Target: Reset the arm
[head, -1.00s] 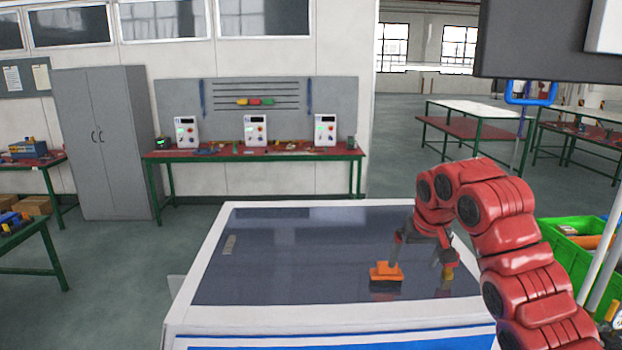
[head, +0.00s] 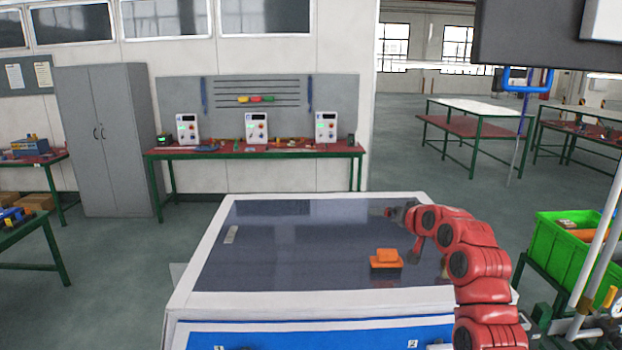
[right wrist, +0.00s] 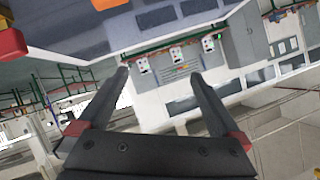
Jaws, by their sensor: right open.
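An orange block (head: 386,256) with a dark underside sits on the dark tabletop (head: 290,250), right of its middle. My right gripper (head: 393,213) is beyond the block, above the far right part of the table, and points left and away. It is apart from the block. In the right wrist view, the two dark fingers of the right gripper (right wrist: 160,77) are spread with nothing between them. Part of the orange block (right wrist: 107,4) shows at the top edge there. My left gripper is not in view.
A small flat light piece (head: 231,235) lies on the table's left side. A red and yellow thing (right wrist: 11,36) shows at the wrist view's left edge. A green crate (head: 572,250) stands at right. A workbench (head: 250,152) with several white boxes is behind. The table's left half is mostly clear.

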